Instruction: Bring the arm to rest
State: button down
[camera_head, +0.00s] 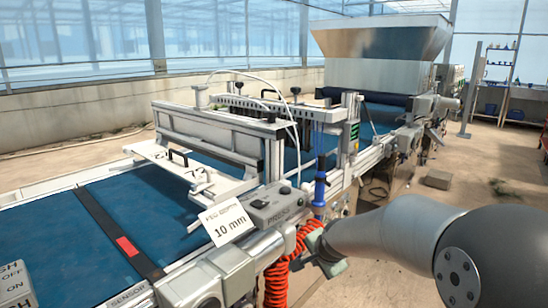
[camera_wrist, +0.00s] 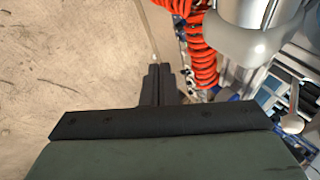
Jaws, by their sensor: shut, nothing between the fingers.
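My gripper (camera_wrist: 160,70) is in the wrist view, its dark fingers together and pointing away over the bare floor. Nothing is between the fingers. In the camera_head view my grey arm (camera_head: 400,235) reaches in from the right edge. Its far end is low beside the orange coiled hose (camera_head: 277,278), at the near side of the seeder line. The coiled hose also shows in the wrist view (camera_wrist: 203,68), just beyond the fingers and to their right. I cannot tell whether the arm touches it.
The seeder's blue belt (camera_head: 40,222) runs from the left towards the hopper (camera_head: 375,55) at the back. A PRESS control box (camera_head: 278,207) and a "10 mm" sign (camera_head: 228,224) stand on the near rail. Concrete floor (camera_head: 490,175) is open on the right, with a shelf (camera_head: 492,90) behind.

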jog(key=s+d+r+n+g+p, duration=0.1)
jog(key=s+r+n+p, duration=0.3)
jog(key=s, duration=0.6)
jog(key=s+d+r+n+g+p, duration=0.1)
jog(key=s+r+n+g+p, duration=0.2)
jog(key=s+r+p, duration=0.5)
jog(key=s+d+r+n+g+h+p, duration=0.1)
jog(key=s+r+n+p, duration=0.3)
jog(key=s, duration=1)
notch_tip(320, 180, up, 4)
jog(key=shift+f+n+g+p, duration=0.2)
jog(key=shift+n+g+p, duration=0.1)
jog(key=shift+g+p, duration=0.7)
